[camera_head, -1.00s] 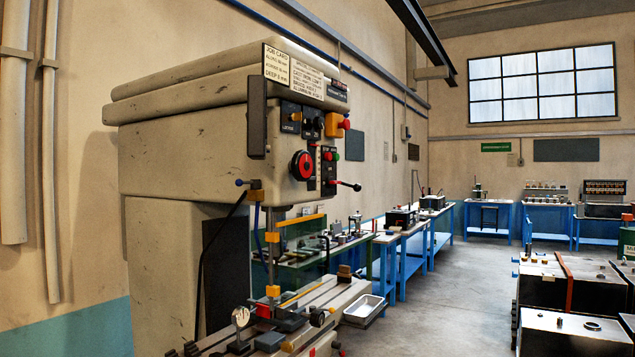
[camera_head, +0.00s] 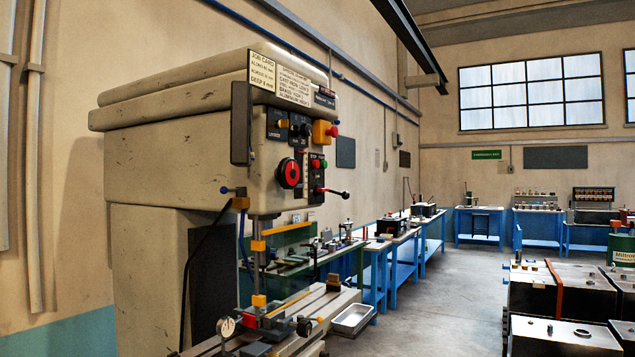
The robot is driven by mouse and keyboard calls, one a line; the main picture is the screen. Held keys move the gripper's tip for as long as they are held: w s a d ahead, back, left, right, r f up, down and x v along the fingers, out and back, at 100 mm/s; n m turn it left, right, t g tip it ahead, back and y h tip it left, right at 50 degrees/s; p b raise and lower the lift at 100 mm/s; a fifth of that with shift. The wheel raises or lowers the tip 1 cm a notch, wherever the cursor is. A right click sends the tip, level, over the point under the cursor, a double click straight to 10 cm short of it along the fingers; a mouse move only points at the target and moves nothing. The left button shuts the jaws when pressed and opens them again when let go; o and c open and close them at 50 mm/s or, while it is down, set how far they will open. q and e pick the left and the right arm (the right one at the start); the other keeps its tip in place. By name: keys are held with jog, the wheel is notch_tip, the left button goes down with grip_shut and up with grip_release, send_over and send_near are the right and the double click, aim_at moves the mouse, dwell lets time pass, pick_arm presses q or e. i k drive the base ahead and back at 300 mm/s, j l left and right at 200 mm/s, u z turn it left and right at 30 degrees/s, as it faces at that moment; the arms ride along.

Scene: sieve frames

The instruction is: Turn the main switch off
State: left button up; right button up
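A large beige drill or milling machine (camera_head: 170,150) stands on the left. Neither of my grippers is in view.
The machine's table (camera_head: 290,322) with a gauge and clamps juts out below the head. A metal tray (camera_head: 352,319) lies beside it. Blue benches (camera_head: 400,262) line the wall. Dark cabinets (camera_head: 560,300) stand at right. The grey floor between is open.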

aim_at(319, 189)
jog(key=i+l+z, duration=0.1)
jog(key=i+l, duration=0.65)
jog(key=l, duration=0.2)
jog(key=i+l+z, duration=0.15)
jog(key=i+l, duration=0.6)
jog(key=l, duration=0.2)
